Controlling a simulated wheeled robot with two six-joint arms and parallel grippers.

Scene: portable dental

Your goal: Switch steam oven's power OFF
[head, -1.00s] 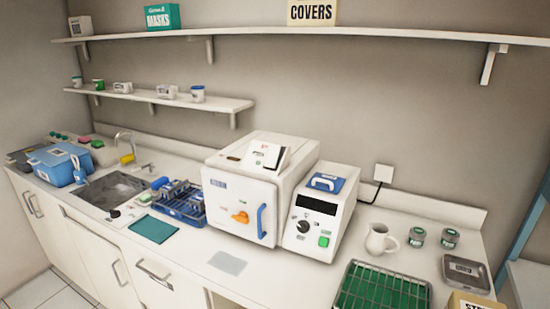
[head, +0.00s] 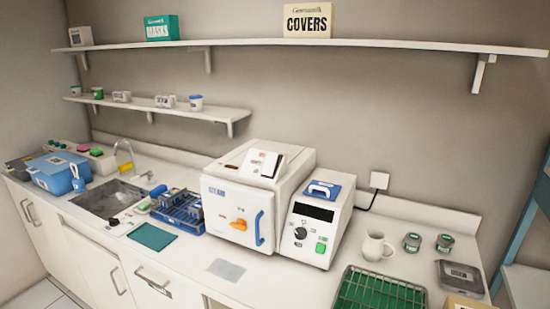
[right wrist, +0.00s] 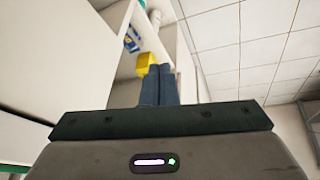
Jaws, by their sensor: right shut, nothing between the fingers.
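The steam oven (head: 225,192) is a white box marked STEAM on the counter, with an orange knob (head: 239,225) and a blue vertical door handle (head: 259,228). A white unit (head: 299,212) stands against its right side, with a dark display (head: 314,212), a black dial (head: 300,233) and a green square switch (head: 321,247). I cannot tell whether the switch is on or off. My right gripper (right wrist: 159,68) shows in the right wrist view with its dark fingers together and empty, away from the counter. My left gripper is not in view.
A white jug (head: 374,246), two small jars (head: 412,242) and a green-lined wire tray (head: 380,293) are right of the unit. A blue rack (head: 180,211) and a teal mat (head: 152,236) lie left of the oven. The counter before the oven is mostly clear.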

